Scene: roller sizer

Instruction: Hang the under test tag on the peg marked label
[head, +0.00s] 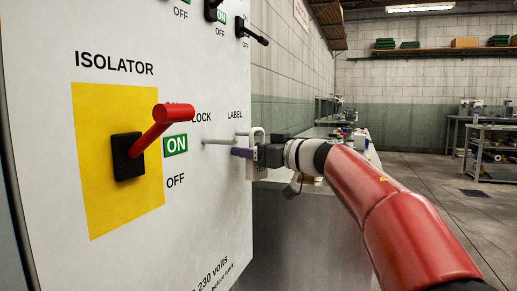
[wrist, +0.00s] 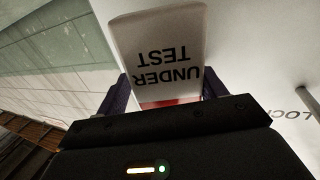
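The under test tag (wrist: 158,30) is a white plate with black lettering, upside down in the wrist view. It sits between the two purple fingers of my gripper (wrist: 166,92), which is shut on it. Whether the peg passes through the tag is hidden in both views.
The lock peg (head: 217,142) stands left of the label peg; it also shows in the wrist view (wrist: 306,97). The red isolator handle (head: 165,125) juts out further left, beside ON. Small black switches (head: 250,32) are above. A bench (head: 340,135) stands behind my arm.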

